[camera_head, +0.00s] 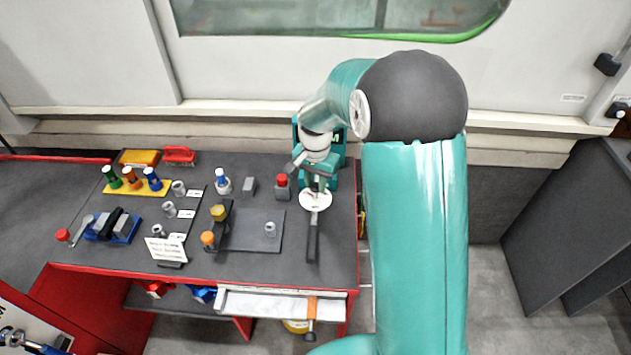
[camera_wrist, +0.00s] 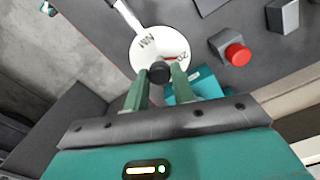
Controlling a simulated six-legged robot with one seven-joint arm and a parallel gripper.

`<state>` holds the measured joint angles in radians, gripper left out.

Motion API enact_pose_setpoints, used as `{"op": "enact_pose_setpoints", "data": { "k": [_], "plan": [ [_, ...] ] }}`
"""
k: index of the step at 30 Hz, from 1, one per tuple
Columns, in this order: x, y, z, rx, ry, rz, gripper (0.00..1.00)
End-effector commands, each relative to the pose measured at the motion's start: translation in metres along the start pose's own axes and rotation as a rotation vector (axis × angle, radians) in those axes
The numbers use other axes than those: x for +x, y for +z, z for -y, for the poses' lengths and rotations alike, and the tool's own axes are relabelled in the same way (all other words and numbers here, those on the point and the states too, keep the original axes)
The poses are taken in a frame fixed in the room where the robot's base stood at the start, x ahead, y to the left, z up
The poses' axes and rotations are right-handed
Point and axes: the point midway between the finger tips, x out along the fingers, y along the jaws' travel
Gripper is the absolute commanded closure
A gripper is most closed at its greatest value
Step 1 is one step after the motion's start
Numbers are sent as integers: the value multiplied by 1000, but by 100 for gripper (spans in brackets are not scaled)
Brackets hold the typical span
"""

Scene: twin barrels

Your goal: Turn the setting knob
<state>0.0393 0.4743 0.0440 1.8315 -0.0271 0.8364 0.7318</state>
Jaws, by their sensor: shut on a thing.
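The setting knob (camera_wrist: 160,72) is a small black knob at the middle of a white round dial (camera_wrist: 146,45) in the wrist view. In the head view the dial (camera_head: 315,203) lies on the bench below my gripper (camera_head: 316,182), with a dark handle (camera_head: 313,238) reaching toward the front. The fingers and wrist partly hide the knob there.
A red-topped grey block (camera_head: 282,187) stands just left of the dial, with a plain grey block (camera_head: 250,187) beyond it. A teal device (camera_head: 335,160) stands behind my gripper. A grey plate (camera_head: 255,230) and several coloured parts occupy the bench to the left.

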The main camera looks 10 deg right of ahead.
Motion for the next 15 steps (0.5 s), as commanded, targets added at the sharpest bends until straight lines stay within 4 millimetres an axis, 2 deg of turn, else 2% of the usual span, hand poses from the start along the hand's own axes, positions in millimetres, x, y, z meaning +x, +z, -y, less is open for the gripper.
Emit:
{"op": "enact_pose_setpoints", "data": {
  "k": [8,15],
  "plan": [
    [-1,1,1,88,0,0,98],
    [-1,1,1,257,0,0,98]
  ]
}}
